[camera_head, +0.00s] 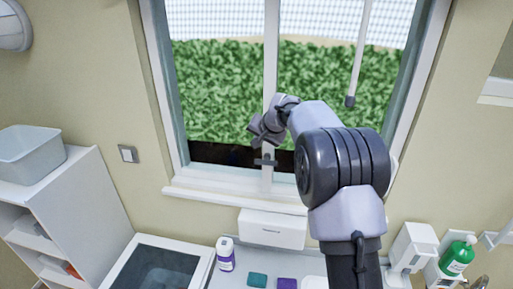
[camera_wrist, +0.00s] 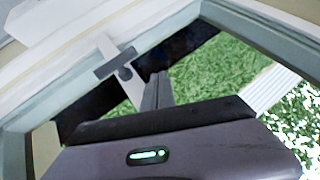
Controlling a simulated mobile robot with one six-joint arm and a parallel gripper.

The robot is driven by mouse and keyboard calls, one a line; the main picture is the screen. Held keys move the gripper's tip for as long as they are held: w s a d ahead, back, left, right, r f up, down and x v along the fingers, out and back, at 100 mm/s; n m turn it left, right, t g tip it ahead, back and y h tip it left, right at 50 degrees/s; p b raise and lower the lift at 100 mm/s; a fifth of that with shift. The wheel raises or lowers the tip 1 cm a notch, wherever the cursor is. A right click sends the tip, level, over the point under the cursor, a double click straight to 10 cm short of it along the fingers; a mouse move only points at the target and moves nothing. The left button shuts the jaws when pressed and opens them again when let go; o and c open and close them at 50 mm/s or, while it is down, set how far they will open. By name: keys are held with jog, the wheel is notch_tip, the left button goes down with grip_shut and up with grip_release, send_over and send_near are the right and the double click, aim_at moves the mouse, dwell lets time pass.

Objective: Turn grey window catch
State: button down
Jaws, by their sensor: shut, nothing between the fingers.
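The grey window catch (camera_head: 265,161) is a small dark grey bar on the white window's upright middle post, just above the sill. It lies crosswise to the post in the head view. In the wrist view the catch (camera_wrist: 115,63) sits on the pale post with a dark round part beside its bar. My gripper (camera_head: 262,138) is in front of the window, just above the catch in the head view. In the wrist view its fingers (camera_wrist: 154,88) are together and empty, to the right of the catch. They look apart from it, though the exact gap cannot be told.
The white window post (camera_head: 270,60) and sill (camera_head: 215,193) border the catch. A white box (camera_head: 272,229) sits below the sill. A white bottle (camera_head: 225,254) and a green bottle (camera_head: 457,256) stand lower down. A shelf unit (camera_head: 85,200) with a grey tub (camera_head: 28,153) is left.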

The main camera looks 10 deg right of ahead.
jog(key=s+a+r+b, duration=0.2)
jog(key=s+r, duration=0.3)
jog(key=r, duration=0.1)
jog(key=s+a+f+n+g+b, duration=0.1)
jog(key=s+a+f+b, duration=0.1)
jog(key=s+f+b, duration=1.6)
jog(key=s+a+f+g+b, duration=0.1)
jog(key=s+f+b, duration=1.8)
jog(key=s+f, duration=0.5)
jog(key=s, duration=0.2)
jog(key=shift+s+a+f+n+g+b, duration=0.15)
jog(key=shift+s+a+n+g+b, duration=0.15)
jog(key=shift+s+a+n, duration=0.1)
